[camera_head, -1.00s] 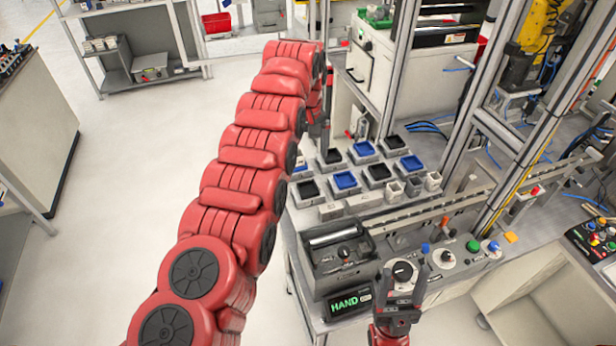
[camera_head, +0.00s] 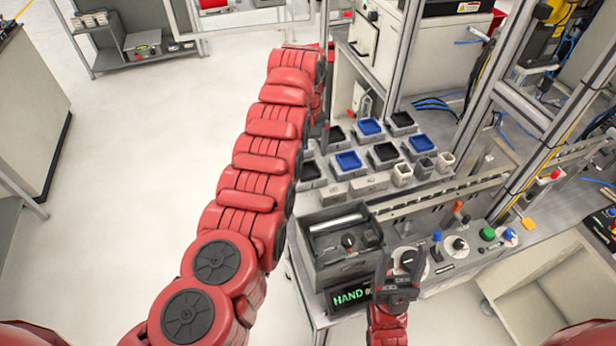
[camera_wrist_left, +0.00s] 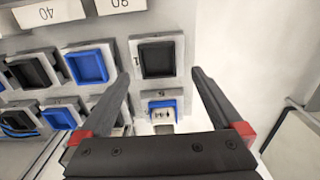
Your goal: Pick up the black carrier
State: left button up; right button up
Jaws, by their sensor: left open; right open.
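Several black carriers sit in grey holders among blue carriers on the bench. In the left wrist view one black carrier (camera_wrist_left: 158,60) lies between and just beyond the fingertips of my left gripper (camera_wrist_left: 160,76), which is open and empty. In the head view black carriers (camera_head: 384,152) stand in rows with blue ones (camera_head: 348,161). My left gripper (camera_head: 324,140) points down at the left side of these rows, partly hidden by my arm. My right gripper (camera_head: 384,262) is open and empty in front of the grey bin, away from the carriers.
A grey bin (camera_head: 328,268) with tools and a HAND display (camera_head: 350,297) stand at the bench front. A control panel with knobs (camera_head: 460,245) and a metal rail (camera_head: 440,200) lie to the right. Upright frame posts (camera_head: 398,60) rise behind. Open floor is at left.

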aim_at(308, 173)
pick_arm(q)
jog(key=shift+s+d+f, duration=0.1)
jog(key=shift+f, duration=0.35)
notch_tip(308, 173, down, 5)
jog(key=shift+d+r, duration=0.1)
jog(key=shift+r, duration=0.2)
grip_shut()
